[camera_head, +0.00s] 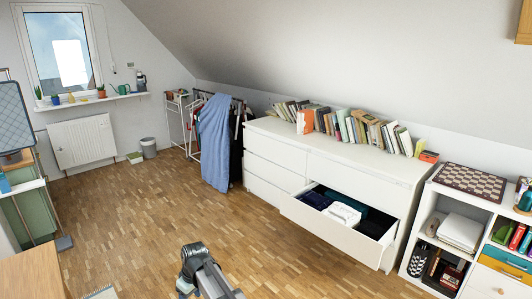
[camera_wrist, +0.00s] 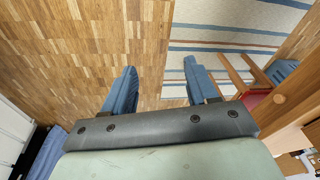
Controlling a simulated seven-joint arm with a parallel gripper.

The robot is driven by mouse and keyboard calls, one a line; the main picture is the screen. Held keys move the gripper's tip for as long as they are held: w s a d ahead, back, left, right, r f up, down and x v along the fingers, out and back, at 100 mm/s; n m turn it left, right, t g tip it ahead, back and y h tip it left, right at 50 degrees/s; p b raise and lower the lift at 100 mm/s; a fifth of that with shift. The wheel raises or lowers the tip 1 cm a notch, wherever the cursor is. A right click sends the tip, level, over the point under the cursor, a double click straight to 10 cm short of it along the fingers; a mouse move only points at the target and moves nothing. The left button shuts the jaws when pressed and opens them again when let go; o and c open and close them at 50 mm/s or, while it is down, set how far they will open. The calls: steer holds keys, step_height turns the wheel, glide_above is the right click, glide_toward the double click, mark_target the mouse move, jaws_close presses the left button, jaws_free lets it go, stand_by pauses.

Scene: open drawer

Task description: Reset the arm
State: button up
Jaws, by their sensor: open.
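My gripper (camera_wrist: 160,88) shows in the wrist view with its two blue fingers apart and nothing between them. The wooden floor and a striped rug lie beyond the fingers. The white dresser (camera_head: 268,152) stands along the right wall.
Parquet floor (camera_head: 130,215) is clear in the middle. A clothes rack with a blue cloth (camera_head: 214,140) stands left of the dresser. A white shelf (camera_head: 480,285) is at the right. A wooden surface (camera_head: 35,275) is at the lower left. The striped rug (camera_wrist: 225,65) lies on the floor.

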steer(key=d+f+m+h, duration=0.1)
steer(key=d+f+m, duration=0.2)
steer(key=d, duration=0.9)
steer(key=d+f+m, duration=0.3)
steer(key=d, duration=1)
steer(key=s+d+f+m+h, duration=0.1)
steer(key=s+d+f+m, duration=0.2)
steer(key=d, duration=0.7)
steer(key=s+d+f+m, duration=0.1)
steer(key=s+d+m, duration=0.25)
steer(key=d, duration=0.55)
steer(key=s+f+g, duration=0.3)
steer(key=s+f, duration=0.7)
steer(key=s, duration=0.5)
steer(key=s+f+g, duration=0.4)
steer(key=s+f, duration=0.7)
steer(key=s, duration=0.4)
steer(key=shift+s+d, duration=0.25)
steer(key=shift+d, duration=0.15)
steer(key=shift+n, duration=0.25)
